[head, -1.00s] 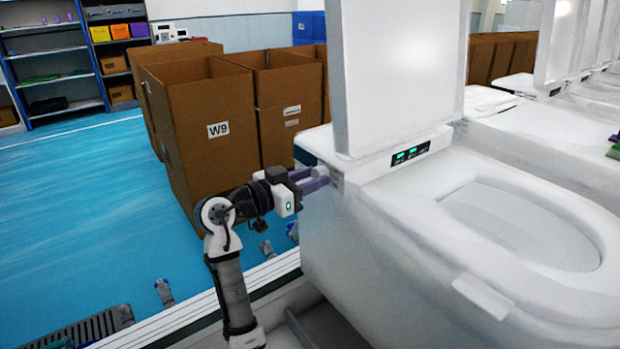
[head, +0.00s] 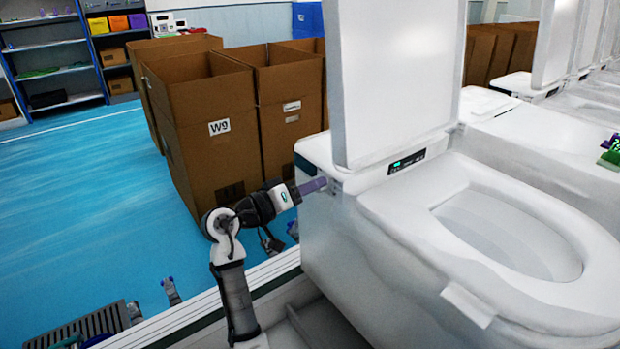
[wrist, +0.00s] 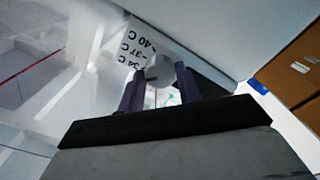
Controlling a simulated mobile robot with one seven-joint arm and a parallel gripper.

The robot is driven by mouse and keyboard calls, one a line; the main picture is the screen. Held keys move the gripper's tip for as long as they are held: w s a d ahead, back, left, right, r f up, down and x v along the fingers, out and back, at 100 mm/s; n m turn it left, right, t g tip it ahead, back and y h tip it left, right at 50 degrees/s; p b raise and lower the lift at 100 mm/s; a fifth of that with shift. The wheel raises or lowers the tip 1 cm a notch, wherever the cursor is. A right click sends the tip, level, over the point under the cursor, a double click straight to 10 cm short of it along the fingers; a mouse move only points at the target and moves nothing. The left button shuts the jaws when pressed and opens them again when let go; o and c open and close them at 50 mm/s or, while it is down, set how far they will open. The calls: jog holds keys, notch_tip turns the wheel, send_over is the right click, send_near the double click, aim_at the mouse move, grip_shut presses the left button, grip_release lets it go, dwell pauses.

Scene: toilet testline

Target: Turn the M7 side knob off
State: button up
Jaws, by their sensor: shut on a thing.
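The toilet (head: 335,240) stands at the centre right with its lid (head: 395,80) raised. Its small display (head: 407,162) has fewer green lights lit than before. My gripper is shut on the knob. In the head view my gripper (head: 313,186) reaches the toilet's left side, and its fingers hide the knob.
Tall cardboard boxes (head: 215,125), one marked W9, stand behind my arm. More toilets (head: 540,130) line up to the right. Blue floor (head: 90,190) is open at the left. Shelves (head: 45,60) stand at the back left.

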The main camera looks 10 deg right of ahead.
jog(key=shift+r+n+p, duration=0.1)
jog(key=shift+n+p, duration=3.25)
jog(key=shift+n, duration=0.35)
jog(key=o, duration=1)
jog(key=b+v, duration=0.4)
jog(key=v, duration=1)
